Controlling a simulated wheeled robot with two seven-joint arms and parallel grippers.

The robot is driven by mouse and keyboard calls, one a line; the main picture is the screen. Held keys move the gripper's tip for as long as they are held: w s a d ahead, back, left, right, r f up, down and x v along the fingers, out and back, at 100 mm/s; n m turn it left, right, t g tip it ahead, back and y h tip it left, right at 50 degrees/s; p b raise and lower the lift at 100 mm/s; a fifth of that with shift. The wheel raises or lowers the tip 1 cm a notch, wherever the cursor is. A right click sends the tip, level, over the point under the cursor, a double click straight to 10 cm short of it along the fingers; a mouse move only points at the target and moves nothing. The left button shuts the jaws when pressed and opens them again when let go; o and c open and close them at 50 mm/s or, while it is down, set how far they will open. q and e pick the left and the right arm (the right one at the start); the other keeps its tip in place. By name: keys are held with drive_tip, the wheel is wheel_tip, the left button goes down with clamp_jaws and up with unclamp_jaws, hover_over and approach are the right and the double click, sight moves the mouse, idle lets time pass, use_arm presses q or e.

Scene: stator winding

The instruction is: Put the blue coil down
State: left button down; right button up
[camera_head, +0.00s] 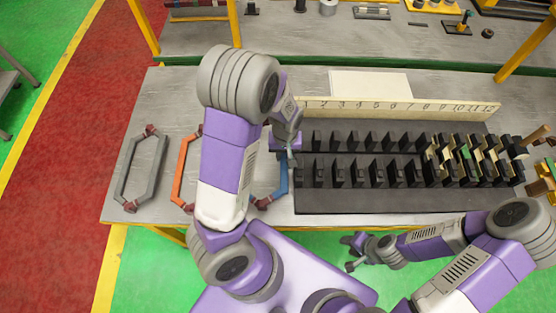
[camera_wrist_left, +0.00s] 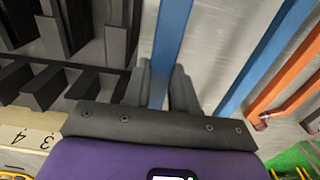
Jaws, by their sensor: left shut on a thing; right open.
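The blue coil (camera_head: 283,174) is mostly hidden behind my left arm in the head view; its blue side shows just left of the black stator block (camera_head: 400,200). My left gripper (camera_head: 290,155) points down there. In the left wrist view the gripper (camera_wrist_left: 157,82) is shut on one long blue side of the coil (camera_wrist_left: 172,40). The other long side (camera_wrist_left: 265,62) runs to the right of the fingers. I cannot tell whether the coil touches the table. My right gripper (camera_head: 352,254) is open and empty in front of the table edge.
An orange coil (camera_head: 182,168) and a grey coil (camera_head: 129,172) lie on the table to the left. A numbered strip (camera_head: 400,106) stands behind the stator's slots. The stator's right slots hold pale inserts (camera_head: 449,156). Bare table lies around the grey coil.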

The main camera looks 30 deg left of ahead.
use_arm(q)
drive_tip(key=shift+s+f, duration=0.2)
drive_tip(key=shift+f, duration=0.7)
wheel_tip(320, 180, down, 2)
drive_tip(key=shift+w, duration=0.15)
wheel_tip(320, 180, down, 3)
drive_tip(key=shift+r+b, duration=0.15)
drive_tip(key=shift+b, duration=0.25)
drive_tip(key=shift+w, duration=0.1)
drive_tip(key=c, duration=1.2)
unclamp_jaws()
